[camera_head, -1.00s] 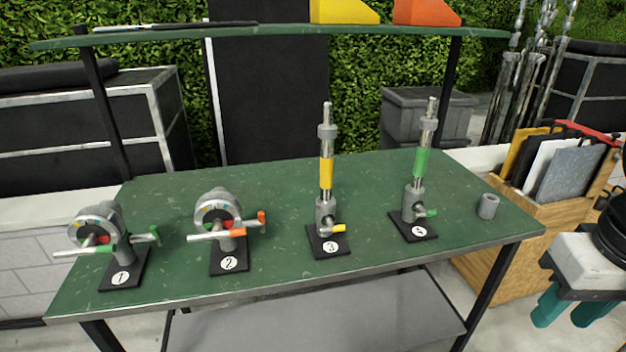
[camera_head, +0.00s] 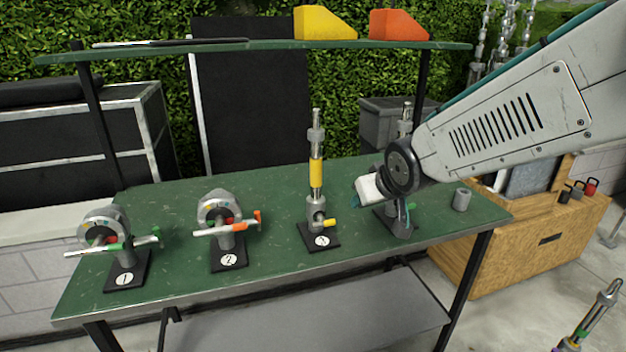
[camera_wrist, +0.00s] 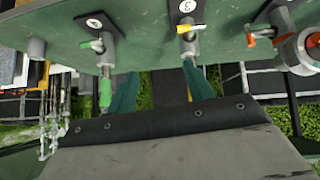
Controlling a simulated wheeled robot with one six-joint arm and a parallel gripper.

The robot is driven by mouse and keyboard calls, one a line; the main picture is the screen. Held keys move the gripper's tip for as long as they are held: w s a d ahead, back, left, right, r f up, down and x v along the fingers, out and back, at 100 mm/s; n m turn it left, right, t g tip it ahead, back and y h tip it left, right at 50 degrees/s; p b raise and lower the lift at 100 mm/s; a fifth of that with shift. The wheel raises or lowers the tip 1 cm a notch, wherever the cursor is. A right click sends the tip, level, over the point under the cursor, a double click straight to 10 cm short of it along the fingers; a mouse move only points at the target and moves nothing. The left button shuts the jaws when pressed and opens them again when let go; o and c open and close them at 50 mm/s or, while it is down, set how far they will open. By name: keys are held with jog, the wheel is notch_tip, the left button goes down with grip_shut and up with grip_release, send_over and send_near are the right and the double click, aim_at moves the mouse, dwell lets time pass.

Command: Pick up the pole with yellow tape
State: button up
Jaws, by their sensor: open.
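The pole with yellow tape (camera_head: 316,172) stands upright in the grey holder on the black base marked 3, with a small yellow handle at its foot. In the wrist view, the lower part of its holder (camera_wrist: 190,45) shows above my right-hand finger, which seems to hide the tape. My gripper (camera_wrist: 160,70) has its two teal fingers spread apart with nothing held between them. In the head view, my gripper (camera_head: 356,203) is just right of the yellow-taped pole, in front of the holder marked 4. I cannot tell how far it is from the pole.
The green-taped pole (camera_wrist: 105,90) stands beside the left finger in the wrist view; my arm mostly hides it in the head view. Two round clamps (camera_head: 217,213) (camera_head: 100,232) stand on the left of the green table (camera_head: 270,270). A grey cup (camera_head: 462,199) is at the right.

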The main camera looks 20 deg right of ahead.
aim_at(312, 170)
jog(key=w+a+f+t+y, duration=0.1)
jog(key=w+a+t, duration=0.1)
jog(key=w, duration=0.5)
jog(key=w+a+f+n+t+y, duration=0.1)
jog(key=w+a+t+y, duration=0.1)
jog(key=w, duration=0.5)
jog(key=w+a+f+n+t+y, duration=0.1)
jog(key=w+a+t+y, duration=0.1)
jog(key=w+t, duration=0.2)
jog(key=shift+w+a+t, duration=0.15)
jog(key=shift+w, duration=0.6)
jog(key=shift+w+a+t, duration=0.1)
jog(key=shift+w+t, duration=0.05)
jog(key=shift+w, duration=0.55)
jog(key=shift+c, duration=0.3)
jog(key=shift+r, duration=0.1)
grip_shut()
